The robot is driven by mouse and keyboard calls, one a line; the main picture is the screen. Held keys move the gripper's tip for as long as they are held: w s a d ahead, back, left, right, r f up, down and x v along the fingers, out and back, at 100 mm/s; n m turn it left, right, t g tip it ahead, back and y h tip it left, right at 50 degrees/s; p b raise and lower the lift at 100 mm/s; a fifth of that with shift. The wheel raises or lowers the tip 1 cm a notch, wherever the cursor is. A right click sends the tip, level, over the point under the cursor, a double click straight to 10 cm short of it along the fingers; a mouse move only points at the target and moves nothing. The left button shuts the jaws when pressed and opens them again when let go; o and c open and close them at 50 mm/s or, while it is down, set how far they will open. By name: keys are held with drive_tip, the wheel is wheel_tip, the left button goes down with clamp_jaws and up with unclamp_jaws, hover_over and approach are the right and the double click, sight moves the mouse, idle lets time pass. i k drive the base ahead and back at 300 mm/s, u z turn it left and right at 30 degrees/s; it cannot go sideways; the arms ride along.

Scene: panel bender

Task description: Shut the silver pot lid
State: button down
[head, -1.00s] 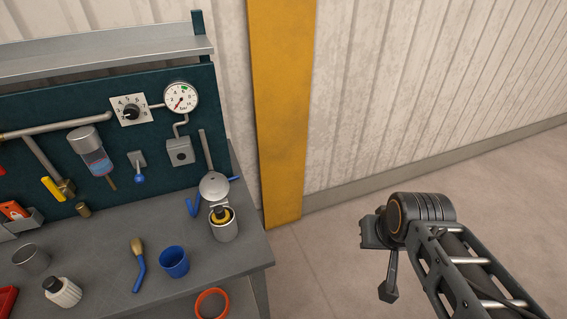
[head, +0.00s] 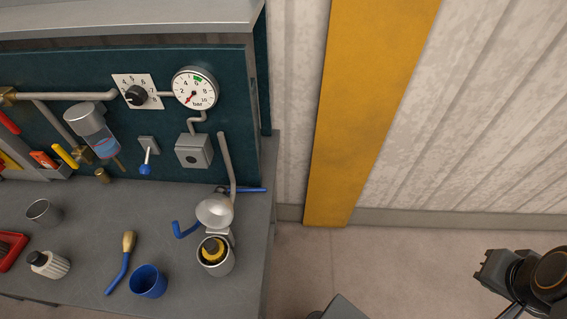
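The silver pot (head: 214,262) stands upright near the right end of the grey workbench. Its domed lid (head: 213,211) is tipped up and back at the pot's rear edge, so the mouth is open. A thin grey rod (head: 227,165) rises from behind the lid. A yellow and black object (head: 212,250) shows inside the pot.
Blue bent pieces (head: 186,230) are close to the lid. A panel with a gauge (head: 194,88) stands behind. Open floor (head: 300,265) lies right of the bench.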

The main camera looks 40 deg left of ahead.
sight(215, 211)
drive_tip(key=i, duration=1.15)
drive_tip(key=u, duration=4.05)
